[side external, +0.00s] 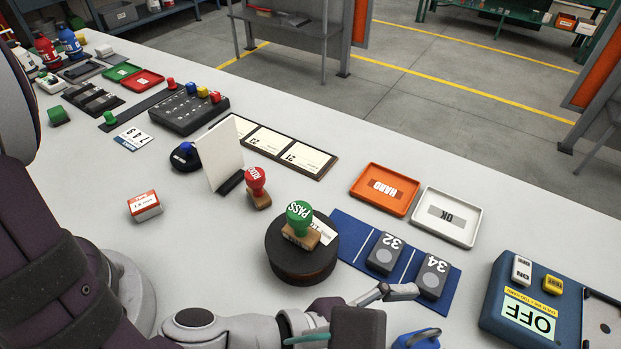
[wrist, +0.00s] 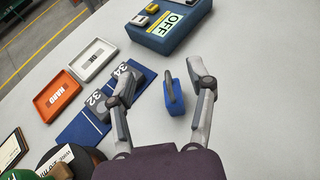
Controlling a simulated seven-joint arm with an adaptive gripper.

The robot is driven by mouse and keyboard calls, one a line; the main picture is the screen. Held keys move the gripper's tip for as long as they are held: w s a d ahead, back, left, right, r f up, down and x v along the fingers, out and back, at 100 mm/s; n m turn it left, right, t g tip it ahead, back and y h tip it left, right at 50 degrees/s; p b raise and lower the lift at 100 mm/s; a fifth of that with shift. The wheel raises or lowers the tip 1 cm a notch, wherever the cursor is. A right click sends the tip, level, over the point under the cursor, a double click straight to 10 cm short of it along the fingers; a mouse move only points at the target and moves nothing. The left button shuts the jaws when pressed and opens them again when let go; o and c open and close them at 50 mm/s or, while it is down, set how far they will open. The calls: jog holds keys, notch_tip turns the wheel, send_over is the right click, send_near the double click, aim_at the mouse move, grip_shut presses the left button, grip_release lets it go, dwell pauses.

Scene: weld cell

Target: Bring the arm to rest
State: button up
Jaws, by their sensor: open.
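My gripper (wrist: 160,112) is open, seen from above in the wrist view, with its two fingers spread apart. In that view a blue object with a dark grey upright part (wrist: 176,92) shows between the fingers; I cannot tell its height from the fingers. In the side view my gripper (side external: 375,310) is at the bottom, near the front of the blue mat, and the blue object (side external: 418,339) is partly cut off by the lower edge. No object is seen held in my gripper.
A blue mat (side external: 368,234) bears dark blocks marked 32 (side external: 384,254) and 34 (side external: 432,277). A round black stand (side external: 300,268) carries a green PASS stamp (side external: 299,217). An OFF box (side external: 528,317) stands at right. Orange (side external: 385,190) and white (side external: 447,217) trays lie behind.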

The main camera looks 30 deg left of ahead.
jog(key=w+a+r+n+y, duration=0.4)
jog(key=w+a+n, duration=0.2)
jog(key=a+n, duration=0.45)
jog(key=w+a+r+n+y, duration=0.5)
jog(key=a+n, duration=0.4)
jog(key=n, duration=0.3)
jog(key=s+a+r+n+g, duration=0.3)
jog(key=s+a+n, duration=0.9)
jog(key=n, duration=1)
jog(key=shift+s+a+g+y, duration=0.3)
jog(key=shift+s+a+g, duration=0.15)
jog(key=shift+a, duration=0.25)
